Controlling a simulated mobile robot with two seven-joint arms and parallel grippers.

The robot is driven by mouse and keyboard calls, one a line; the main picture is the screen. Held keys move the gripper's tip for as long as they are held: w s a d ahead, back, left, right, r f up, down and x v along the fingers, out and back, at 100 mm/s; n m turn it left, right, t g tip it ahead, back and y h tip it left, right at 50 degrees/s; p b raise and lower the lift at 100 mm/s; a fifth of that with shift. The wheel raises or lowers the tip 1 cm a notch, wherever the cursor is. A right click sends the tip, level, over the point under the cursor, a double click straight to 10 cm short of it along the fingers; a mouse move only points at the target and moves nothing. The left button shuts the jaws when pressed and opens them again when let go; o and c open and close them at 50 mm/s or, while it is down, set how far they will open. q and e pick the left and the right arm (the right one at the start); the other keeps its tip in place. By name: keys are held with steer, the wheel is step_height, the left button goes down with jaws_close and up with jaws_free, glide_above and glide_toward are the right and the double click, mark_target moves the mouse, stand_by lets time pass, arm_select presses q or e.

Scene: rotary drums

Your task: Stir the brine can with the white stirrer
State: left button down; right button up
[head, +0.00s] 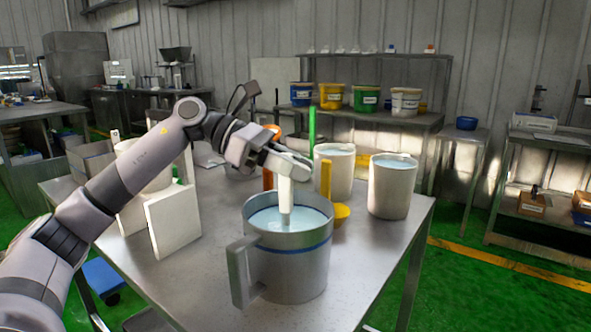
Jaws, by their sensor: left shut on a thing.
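A large steel can (288,268) with a blue band and a side handle stands near the front of the steel table, holding pale blue liquid. No label is readable on it, so I cannot confirm that it is the brine can. The white stirrer (286,197) stands roughly upright inside this can, its lower end in the liquid. My left gripper (287,170) is above the can and shut on the top of the stirrer. My right gripper is not in view.
Two white tubs (392,190) stand behind the can to the right; the nearer one holds liquid. A yellow scoop-like tool (341,213) sits beside the can. A white holder (174,220) stands at left. Orange and green upright tools (312,135) are behind. The right front tabletop is clear.

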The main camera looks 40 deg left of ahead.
arm_select(q)
steer(key=shift+d, duration=0.35)
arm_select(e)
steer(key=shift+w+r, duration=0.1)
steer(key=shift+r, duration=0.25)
arm_select(q)
steer(key=shift+r, duration=0.1)
